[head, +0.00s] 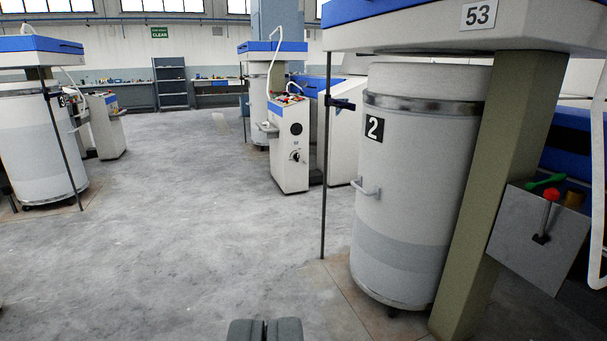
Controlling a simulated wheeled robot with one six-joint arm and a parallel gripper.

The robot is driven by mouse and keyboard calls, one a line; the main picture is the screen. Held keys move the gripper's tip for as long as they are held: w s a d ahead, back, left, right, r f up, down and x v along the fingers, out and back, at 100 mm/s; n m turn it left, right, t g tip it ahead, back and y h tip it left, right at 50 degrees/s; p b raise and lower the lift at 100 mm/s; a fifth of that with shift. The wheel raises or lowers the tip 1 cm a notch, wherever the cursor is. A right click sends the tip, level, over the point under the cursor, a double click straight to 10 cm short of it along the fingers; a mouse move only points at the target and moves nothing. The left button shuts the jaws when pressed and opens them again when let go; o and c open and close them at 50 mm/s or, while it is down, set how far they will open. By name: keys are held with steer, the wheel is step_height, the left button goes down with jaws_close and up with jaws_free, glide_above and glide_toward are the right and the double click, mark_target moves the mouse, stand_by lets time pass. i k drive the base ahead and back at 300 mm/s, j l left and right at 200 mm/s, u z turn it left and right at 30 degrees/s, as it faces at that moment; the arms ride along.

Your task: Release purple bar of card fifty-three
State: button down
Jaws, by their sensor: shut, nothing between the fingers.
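Card fifty-three stands on the right, with the number plate 53 (479,14) on its white and blue top. A thin dark upright bar (324,200) hangs from the top's front left corner down to the floor. A small dark blue or purple clamp (341,104) sits on this bar at upper can height; its exact colour is hard to tell. A grey can (415,180) marked 2 stands behind the bar, under the top. My gripper (265,330) shows at the bottom edge, shut and empty, well below and left of the clamp.
An olive post (500,190) stands right of the can, with a grey panel (540,235) bearing a red-knobbed lever (551,196). A control cabinet (290,145) stands farther back. Another can (40,145) under a machine is at left. The middle floor is clear.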

mark_target(329, 101)
steer(key=i, duration=2.9)
steer(key=u, duration=0.4)
